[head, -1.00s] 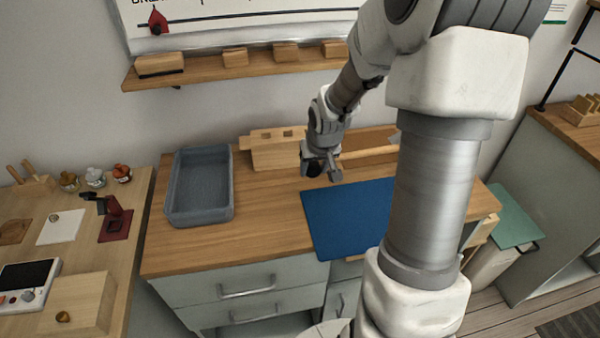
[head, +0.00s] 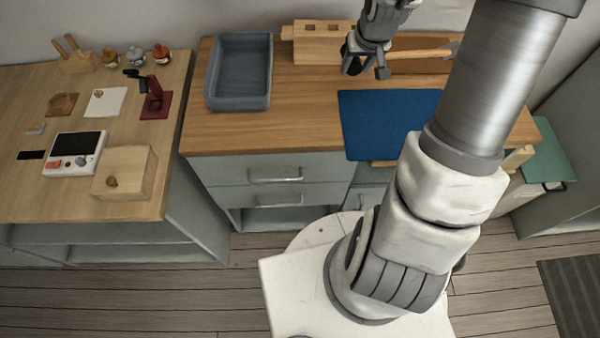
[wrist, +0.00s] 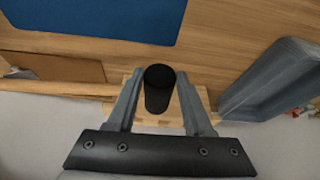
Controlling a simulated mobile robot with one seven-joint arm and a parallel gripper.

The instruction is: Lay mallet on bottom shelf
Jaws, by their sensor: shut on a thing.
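My gripper (head: 366,66) is above the back of the wooden counter, behind the blue mat (head: 385,125). In the wrist view, its fingers (wrist: 158,88) are shut on a black cylindrical piece, which I take to be part of the mallet (wrist: 158,92). The black piece also shows beside the gripper in the head view (head: 350,60). I cannot tell how the rest of the mallet lies; a pale wooden bar (head: 420,53) runs to the right behind the gripper. An open low bay (head: 275,219) shows under the counter's drawers.
A grey tray (head: 240,100) stands on the counter to the left, with a wooden block rack (head: 318,50) at the back. Drawers with handles (head: 275,175) front the counter. A side table (head: 60,200) stands at left. Floor (head: 170,290) is clear at lower left.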

